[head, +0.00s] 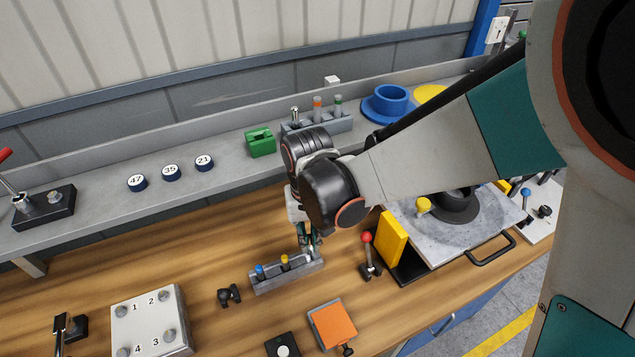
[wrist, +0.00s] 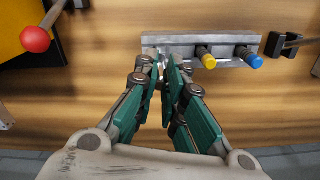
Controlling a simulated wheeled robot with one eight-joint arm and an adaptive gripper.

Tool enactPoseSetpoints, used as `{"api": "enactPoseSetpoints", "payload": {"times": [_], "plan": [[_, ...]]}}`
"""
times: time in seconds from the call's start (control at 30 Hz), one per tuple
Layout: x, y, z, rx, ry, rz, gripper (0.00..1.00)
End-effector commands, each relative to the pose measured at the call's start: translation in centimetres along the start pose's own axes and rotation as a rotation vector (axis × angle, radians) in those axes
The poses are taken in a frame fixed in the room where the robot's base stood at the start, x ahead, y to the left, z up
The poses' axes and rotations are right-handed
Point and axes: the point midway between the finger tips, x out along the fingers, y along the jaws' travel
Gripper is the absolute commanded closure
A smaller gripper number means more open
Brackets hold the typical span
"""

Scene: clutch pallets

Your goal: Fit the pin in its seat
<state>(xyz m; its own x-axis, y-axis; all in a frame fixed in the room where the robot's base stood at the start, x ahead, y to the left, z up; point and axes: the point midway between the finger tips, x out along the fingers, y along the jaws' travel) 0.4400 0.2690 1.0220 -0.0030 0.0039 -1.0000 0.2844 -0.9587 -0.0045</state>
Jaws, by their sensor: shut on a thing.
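My gripper (head: 308,250) is over the right end of the grey front pin block (head: 270,286) on the wooden bench. In the wrist view its fingertips (wrist: 168,63) are close together at the left part of that block (wrist: 183,42). They are shut on a small pin, mostly hidden by the fingers; a bit of bare metal shows there. I cannot tell how deep it sits in the block. A yellow-capped pin (head: 285,261) and a blue-capped pin (head: 260,271) stand in the same block. The back pin block (head: 322,123) on the shelf holds silver-, orange- and green-topped pins.
A red-knobbed lever (head: 367,258) and a yellow block (head: 392,240) stand right of my gripper. A black clamp (head: 229,295), a numbered plate (head: 150,322) and an orange pad (head: 333,326) lie in front. A green block (head: 261,142) is on the shelf. Bare wood lies left.

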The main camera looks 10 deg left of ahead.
Motion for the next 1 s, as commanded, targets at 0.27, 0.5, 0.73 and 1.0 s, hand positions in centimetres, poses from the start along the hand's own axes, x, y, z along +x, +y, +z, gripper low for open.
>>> {"api": "enactPoseSetpoints", "payload": {"times": [0.27, 0.5, 0.73, 1.0], "plan": [[0.3, 0.0, 0.0, 0.0, 0.0, 0.0, 1.0], [1.0, 0.0, 0.0, 0.0, 0.0, 0.0, 1.0], [1.2, 0.0, 0.0, 0.0, 0.0, 0.0, 1.0], [1.2, 0.0, 0.0, 0.0, 0.0, 0.0, 1.0]]}}
